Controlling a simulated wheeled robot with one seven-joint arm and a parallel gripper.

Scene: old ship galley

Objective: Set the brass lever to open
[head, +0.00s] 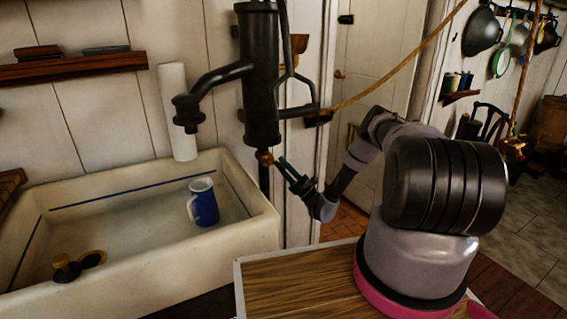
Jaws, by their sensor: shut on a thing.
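The brass lever (264,157) is small and rounded, low on the black pump (262,85) at the sink's back right corner. My gripper (281,162) comes in from the right, its dark fingers pointing up and left at the lever. The gripper is shut on the brass lever, though the contact is small in the head view and the fingers hide part of it. I cannot tell the lever's exact angle or whether it is set open or closed.
A white sink (250,240) stands below, holding a blue mug (204,203) and a dark plug (66,269). The pump spout (188,112) reaches left over the sink. A rope (405,58) runs up right from the pump. A wooden counter (300,280) lies in front.

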